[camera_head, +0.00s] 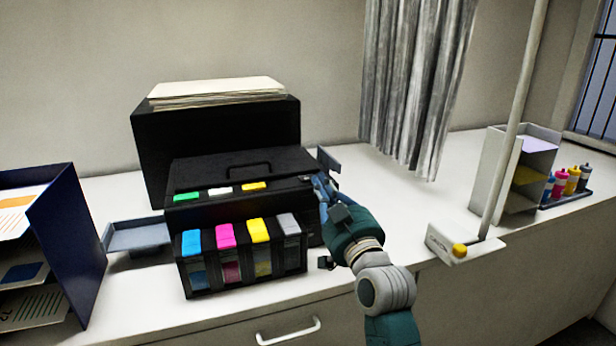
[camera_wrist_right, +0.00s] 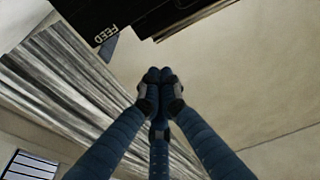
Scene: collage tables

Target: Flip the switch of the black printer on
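The black printer (camera_head: 216,135) stands on the white counter with a stack of paper on its top and ink tanks at its front. My right gripper (camera_head: 321,184) is at the printer's right side, close to its edge; I cannot tell if it touches. In the right wrist view its blue fingers (camera_wrist_right: 160,76) come together at the tips with nothing seen between them. The printer's dark body (camera_wrist_right: 215,14) with the word FEED is at the top there, beyond the fingertips. I cannot make out the switch in either view. My left gripper is not in view.
A blue-grey tray (camera_head: 138,236) sticks out left of the printer. A dark blue paper organizer (camera_head: 70,240) stands at the left. A pole on a white base (camera_head: 463,246), a white shelf unit (camera_head: 496,170) and ink bottles (camera_head: 572,182) are at the right. Counter behind my right arm is clear.

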